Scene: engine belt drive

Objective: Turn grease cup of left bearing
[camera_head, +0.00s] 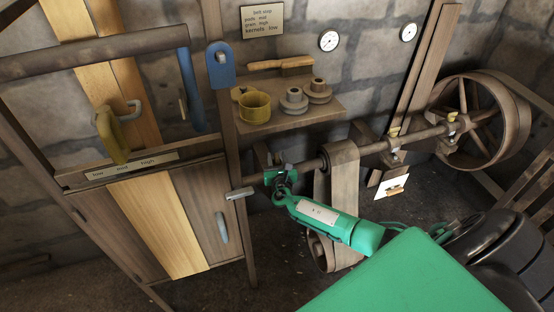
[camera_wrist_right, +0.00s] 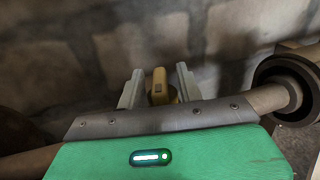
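In the right wrist view a small brass-coloured grease cup (camera_wrist_right: 160,86) stands between the two pale fingers of my right gripper (camera_wrist_right: 160,84). Gaps show on both sides of the cup, so the gripper is open and not clamped on it. In the head view my right gripper (camera_head: 283,178) is at the left end of the line shaft (camera_head: 368,149). It hides most of the left bearing and its cup there. My left gripper is in neither view.
A shelf (camera_head: 300,113) with a yellow mug (camera_head: 254,107) and grey stepped parts is above my right gripper. A belt (camera_head: 344,185) hangs just right of it. A wooden post (camera_head: 234,140) and panelled frame stand left. A large spoked wheel (camera_head: 478,113) is at right.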

